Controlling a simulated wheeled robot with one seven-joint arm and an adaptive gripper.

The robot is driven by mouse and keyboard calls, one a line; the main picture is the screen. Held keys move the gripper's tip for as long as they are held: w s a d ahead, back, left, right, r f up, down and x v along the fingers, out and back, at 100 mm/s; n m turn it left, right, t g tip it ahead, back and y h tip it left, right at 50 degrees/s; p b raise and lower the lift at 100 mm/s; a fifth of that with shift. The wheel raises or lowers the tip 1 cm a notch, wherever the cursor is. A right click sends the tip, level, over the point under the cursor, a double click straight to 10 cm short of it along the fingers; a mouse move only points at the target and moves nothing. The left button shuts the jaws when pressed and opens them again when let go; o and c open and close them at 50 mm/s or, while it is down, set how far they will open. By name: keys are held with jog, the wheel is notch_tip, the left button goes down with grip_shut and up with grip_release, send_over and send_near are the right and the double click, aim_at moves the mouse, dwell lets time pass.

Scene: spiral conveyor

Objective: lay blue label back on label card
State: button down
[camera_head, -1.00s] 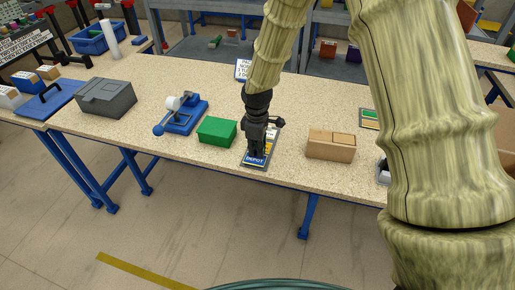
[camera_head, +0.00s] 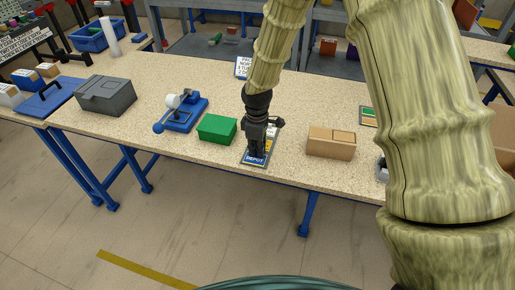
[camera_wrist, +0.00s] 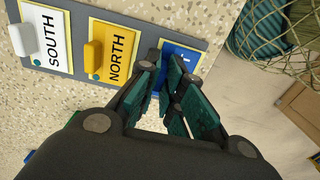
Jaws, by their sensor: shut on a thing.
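The grey label card (camera_wrist: 82,38) lies on the speckled bench top, with a white SOUTH label, a yellow NORTH label (camera_wrist: 109,50) and the blue label (camera_wrist: 182,54) in a row. In the head view the blue label (camera_head: 254,160) reads DEPOT and is at the card's near end, by the bench's front edge. My gripper (camera_wrist: 174,78) is right over the blue label and shut on it, with its fingers hiding much of it. Its grip point is hidden. The blue label is at or very close to the card; I cannot tell whether it touches.
A green box (camera_head: 217,129) stands left of my gripper (camera_head: 257,146) and a cardboard box (camera_head: 331,143) right of it. A blue tape dispenser (camera_head: 183,115) and a grey case (camera_head: 105,96) stand farther left. The bench's front edge is close by.

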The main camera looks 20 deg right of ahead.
jog(key=shift+f, duration=0.2)
jog(key=c, duration=1.5)
grip_release()
notch_tip(320, 180, up, 12)
